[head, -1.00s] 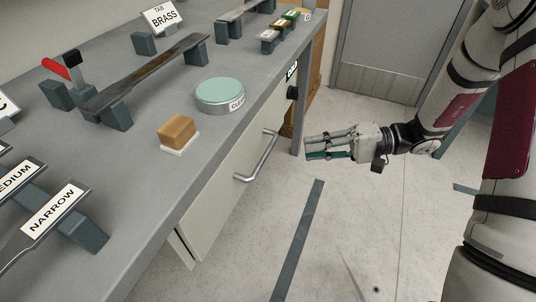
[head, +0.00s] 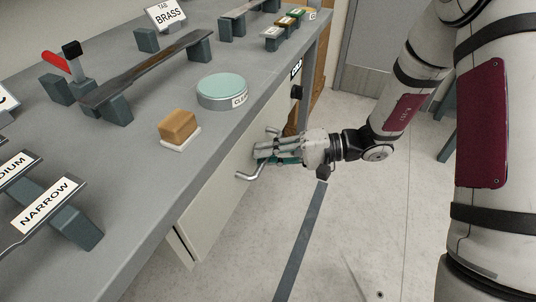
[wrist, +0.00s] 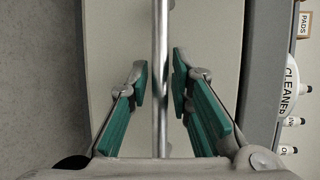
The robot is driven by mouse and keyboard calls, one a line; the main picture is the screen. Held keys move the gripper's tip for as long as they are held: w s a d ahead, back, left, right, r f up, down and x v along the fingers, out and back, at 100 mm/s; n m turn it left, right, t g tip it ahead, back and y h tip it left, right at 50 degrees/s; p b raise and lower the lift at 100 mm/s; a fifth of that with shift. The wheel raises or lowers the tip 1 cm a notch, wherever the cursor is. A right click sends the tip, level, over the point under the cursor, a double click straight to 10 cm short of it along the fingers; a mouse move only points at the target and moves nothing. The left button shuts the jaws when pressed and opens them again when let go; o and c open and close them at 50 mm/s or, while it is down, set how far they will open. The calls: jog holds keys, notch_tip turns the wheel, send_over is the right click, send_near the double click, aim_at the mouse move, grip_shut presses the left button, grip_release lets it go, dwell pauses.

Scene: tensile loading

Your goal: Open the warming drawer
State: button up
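The warming drawer (head: 212,204) is a pale front panel under the grey bench top, and it also shows in the wrist view (wrist: 210,30). Its silver bar handle (head: 249,172) runs along the front and is partly hidden by my gripper. My gripper (head: 264,153) is at the handle, reaching in from the right. In the wrist view my gripper (wrist: 160,80) is open, with one green-padded finger on each side of the handle bar (wrist: 160,60). Gaps show between the bar and both pads. I cannot tell whether the drawer front is flush.
The bench top (head: 160,195) above the drawer holds a tan block (head: 178,125), a round green-topped cleaner pad (head: 221,90) and several labelled strips on stands. A black knob (head: 296,92) sits beyond the handle. The floor (head: 370,215) to the right is clear.

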grip_shut()
